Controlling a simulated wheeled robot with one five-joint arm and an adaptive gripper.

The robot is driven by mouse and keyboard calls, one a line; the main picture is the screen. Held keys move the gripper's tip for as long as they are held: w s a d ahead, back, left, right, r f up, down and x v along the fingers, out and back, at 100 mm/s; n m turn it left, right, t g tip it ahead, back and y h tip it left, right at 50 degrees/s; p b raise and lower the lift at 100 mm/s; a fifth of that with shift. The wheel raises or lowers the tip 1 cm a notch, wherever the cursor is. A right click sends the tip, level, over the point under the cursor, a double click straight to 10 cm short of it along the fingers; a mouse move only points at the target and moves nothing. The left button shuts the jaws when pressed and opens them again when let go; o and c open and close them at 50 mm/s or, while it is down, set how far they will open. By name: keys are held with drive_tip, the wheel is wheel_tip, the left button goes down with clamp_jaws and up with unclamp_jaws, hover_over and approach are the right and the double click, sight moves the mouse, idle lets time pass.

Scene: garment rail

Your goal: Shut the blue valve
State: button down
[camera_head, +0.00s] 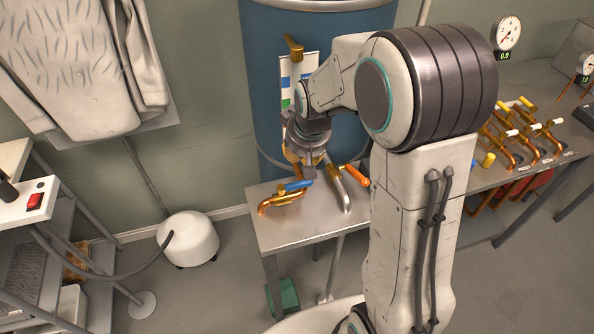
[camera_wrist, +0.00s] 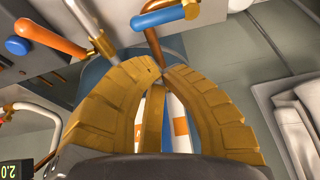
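The blue valve handle (camera_head: 297,185) sits on a copper pipe (camera_head: 280,200) at the left of the small metal table in the head view. In the wrist view the blue handle (camera_wrist: 165,16) lies crosswise just beyond my fingertips, with a copper stem below it. My gripper (camera_wrist: 158,69) has its two tan fingers curved together with the tips meeting or nearly so. I see nothing clearly held between them. In the head view my gripper hangs close above the blue handle, and its fingertips are partly hidden. I cannot tell whether they touch the pipe.
An orange valve handle (camera_head: 355,175) is just right of the blue one, and shows in the wrist view (camera_wrist: 46,41). A large blue tank (camera_head: 266,70) stands behind. A bench (camera_head: 566,95) with several valves is at right. A white canister (camera_head: 187,239) stands on the floor at left.

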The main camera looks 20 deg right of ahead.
sight(295, 188)
drive_tip(key=shift+f, duration=0.15)
drive_tip(key=shift+p+x, duration=0.55)
drive_tip(key=shift+x, duration=4.3)
drive_tip(key=shift+d+f, duration=0.1)
drive_tip(key=shift+d, duration=0.15)
